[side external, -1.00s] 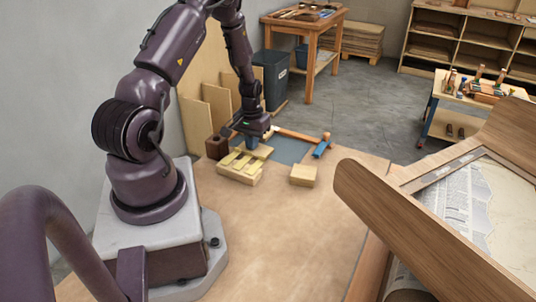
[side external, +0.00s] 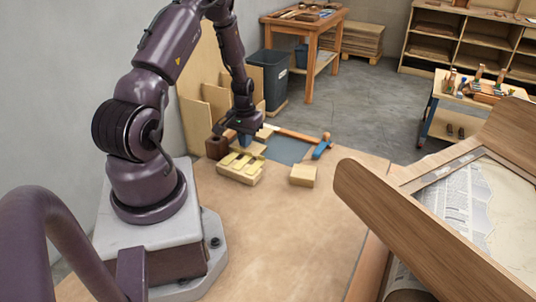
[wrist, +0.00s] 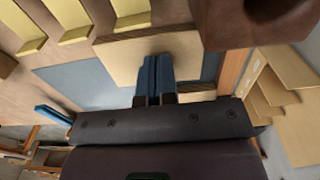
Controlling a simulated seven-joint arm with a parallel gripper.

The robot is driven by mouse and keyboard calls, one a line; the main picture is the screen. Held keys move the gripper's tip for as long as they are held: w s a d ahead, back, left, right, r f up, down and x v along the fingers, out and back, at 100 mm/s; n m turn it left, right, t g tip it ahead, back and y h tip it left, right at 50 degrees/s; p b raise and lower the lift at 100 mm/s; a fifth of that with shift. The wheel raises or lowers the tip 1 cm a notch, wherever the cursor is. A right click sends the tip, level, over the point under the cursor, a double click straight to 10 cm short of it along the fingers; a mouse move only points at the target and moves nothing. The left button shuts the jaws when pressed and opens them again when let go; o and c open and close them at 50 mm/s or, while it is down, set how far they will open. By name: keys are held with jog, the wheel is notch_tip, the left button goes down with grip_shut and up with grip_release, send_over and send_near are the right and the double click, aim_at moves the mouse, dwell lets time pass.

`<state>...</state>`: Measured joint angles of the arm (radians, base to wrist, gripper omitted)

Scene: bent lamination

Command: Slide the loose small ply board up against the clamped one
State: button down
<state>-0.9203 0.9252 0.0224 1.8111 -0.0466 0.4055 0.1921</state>
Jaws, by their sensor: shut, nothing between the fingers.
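My gripper (wrist: 155,78) is shut, its blue fingers together with nothing between them. In the wrist view the fingers point over a pale ply board (wrist: 122,52), and I cannot tell whether they touch it. A second, mostly hidden pale ply piece (wrist: 196,96) shows just right of the fingers, near the orange-brown wooden bar (wrist: 234,68). In the side view my gripper (side external: 244,142) is low at the left of the blue-grey mat (side external: 289,150). A pale board (side external: 263,133) shows just to its right. Which board is clamped is unclear.
A ply block with yellow strips (side external: 239,168) stands in front of my gripper. A plain ply block (side external: 303,175) lies to its right. A brown block (side external: 217,147) is close on the left. A blue-ended bar (side external: 322,150) edges the mat. The front bench is clear.

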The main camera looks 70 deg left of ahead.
jog(key=shift+a, duration=0.1)
jog(key=shift+w+a+f, duration=0.1)
jog(key=shift+w+a, duration=1)
jog(key=shift+w, duration=0.1)
jog(key=shift+a, duration=0.1)
jog(key=shift+s+a+f, duration=0.1)
jog(key=shift+s+a, duration=0.85)
jog(key=shift+s, duration=0.3)
jog(key=shift+w+a, duration=0.2)
jog(key=shift+a, duration=0.05)
